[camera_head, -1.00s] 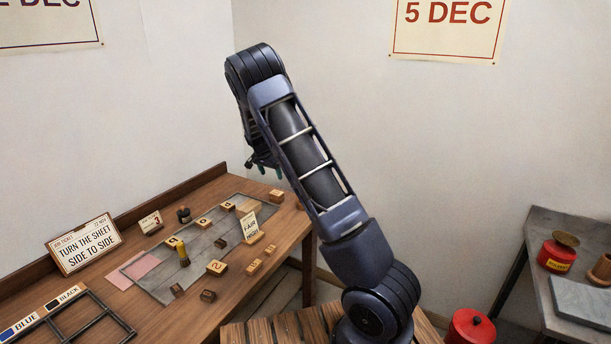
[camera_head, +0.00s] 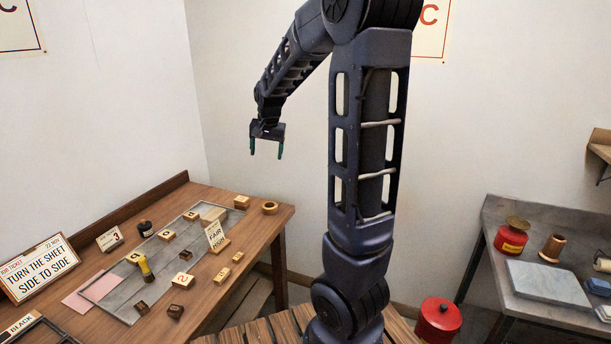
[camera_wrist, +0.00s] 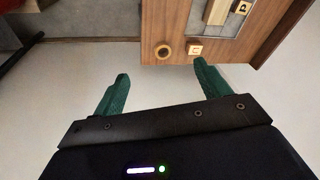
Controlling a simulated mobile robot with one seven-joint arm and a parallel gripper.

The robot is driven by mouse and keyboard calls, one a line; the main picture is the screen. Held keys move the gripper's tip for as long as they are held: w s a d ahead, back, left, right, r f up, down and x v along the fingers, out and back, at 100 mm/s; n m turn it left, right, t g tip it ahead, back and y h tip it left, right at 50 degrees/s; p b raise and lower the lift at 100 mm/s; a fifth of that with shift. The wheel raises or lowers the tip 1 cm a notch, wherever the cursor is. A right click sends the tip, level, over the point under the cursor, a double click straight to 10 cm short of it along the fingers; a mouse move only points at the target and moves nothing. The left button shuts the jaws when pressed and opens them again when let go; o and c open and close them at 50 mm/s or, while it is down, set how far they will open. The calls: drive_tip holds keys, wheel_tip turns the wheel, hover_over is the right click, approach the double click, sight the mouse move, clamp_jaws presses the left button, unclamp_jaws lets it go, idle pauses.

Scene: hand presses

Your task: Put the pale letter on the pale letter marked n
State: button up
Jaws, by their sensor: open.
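Several pale letter blocks lie on the wooden table. One with a red mark (camera_head: 183,281) is near the front edge, and others are on the grey slab: one at its middle (camera_head: 167,235), one further back (camera_head: 191,215), one at the left (camera_head: 133,257). Another pale block (camera_head: 241,202) is at the far end; in the wrist view a block with a reddish mark (camera_wrist: 195,50) sits near the table edge. Most letters are too small to read; I cannot tell which is n. My gripper (camera_head: 266,150) is open and empty, high above the table's far end; its green fingers show in the wrist view (camera_wrist: 160,85).
A wooden ring (camera_head: 270,208) is near the far corner. A small sign (camera_head: 215,237), a yellow-handled tool (camera_head: 146,268), dark blocks (camera_head: 175,311) and small pale pieces (camera_head: 223,275) crowd the table (camera_head: 262,234). A red pot (camera_head: 438,319) and side bench (camera_head: 490,236) are right.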

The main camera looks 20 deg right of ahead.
drive_tip(key=s+d+r+n, duration=0.1)
drive_tip(key=s+r+n, duration=0.1)
drive_tip(key=s, duration=1.2)
drive_tip(key=s+d+r+n+t, duration=0.1)
drive_tip(key=s+n, duration=0.2)
drive_tip(key=s, duration=1.2)
drive_tip(key=shift+s+r+t, duration=0.25)
drive_tip(key=shift+r+t, duration=0.05)
drive_tip(key=shift+r, duration=0.05)
